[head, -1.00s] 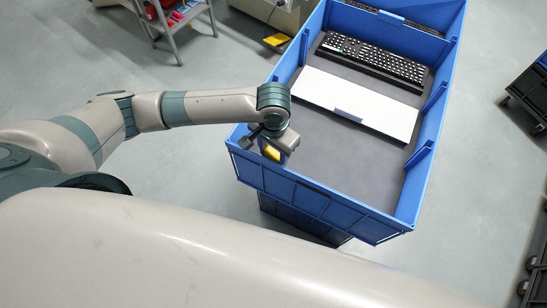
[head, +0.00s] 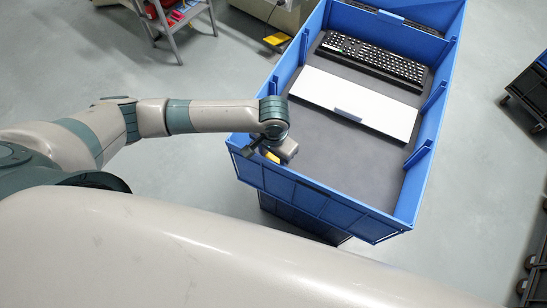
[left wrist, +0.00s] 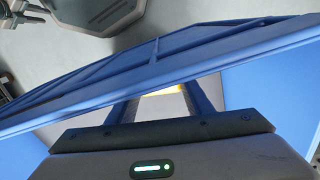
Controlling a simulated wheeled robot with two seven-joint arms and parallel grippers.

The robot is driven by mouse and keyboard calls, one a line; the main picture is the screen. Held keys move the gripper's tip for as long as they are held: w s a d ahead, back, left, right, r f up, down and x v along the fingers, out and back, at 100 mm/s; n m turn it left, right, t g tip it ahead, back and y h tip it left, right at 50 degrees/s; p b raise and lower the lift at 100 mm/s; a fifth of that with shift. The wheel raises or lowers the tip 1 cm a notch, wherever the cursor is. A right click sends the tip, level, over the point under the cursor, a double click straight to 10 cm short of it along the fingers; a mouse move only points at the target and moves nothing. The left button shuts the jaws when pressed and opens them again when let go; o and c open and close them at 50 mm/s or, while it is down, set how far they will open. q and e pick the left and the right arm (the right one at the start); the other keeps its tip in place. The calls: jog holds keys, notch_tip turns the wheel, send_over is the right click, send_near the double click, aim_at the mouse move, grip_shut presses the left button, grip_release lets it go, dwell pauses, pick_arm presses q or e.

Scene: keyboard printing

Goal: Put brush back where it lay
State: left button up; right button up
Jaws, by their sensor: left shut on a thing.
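My left gripper (head: 274,155) is at the near left corner of the blue crate (head: 335,202), low behind its near wall. It is shut on the brush (head: 272,158), of which only a small yellow part shows in the head view. In the left wrist view, a yellow and whitish strip of the brush (left wrist: 165,89) shows between the two dark fingers (left wrist: 162,100). The crate wall and the gripper hide the rest of it, so I cannot tell whether it touches the crate floor. My right gripper is out of view.
A black keyboard (head: 374,58) lies at the far end of the crate, with a white board (head: 345,100) before it. The crate's grey floor (head: 345,158) is bare in the near half. The crate's blue walls stand close around my left gripper.

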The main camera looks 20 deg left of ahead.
aim_at(274, 159)
pick_arm(q)
jog(key=o, duration=1.2)
jog(key=shift+f, duration=0.1)
notch_tip(274, 159, up, 12)
jog(key=shift+r+b, duration=0.15)
jog(key=shift+b, duration=0.65)
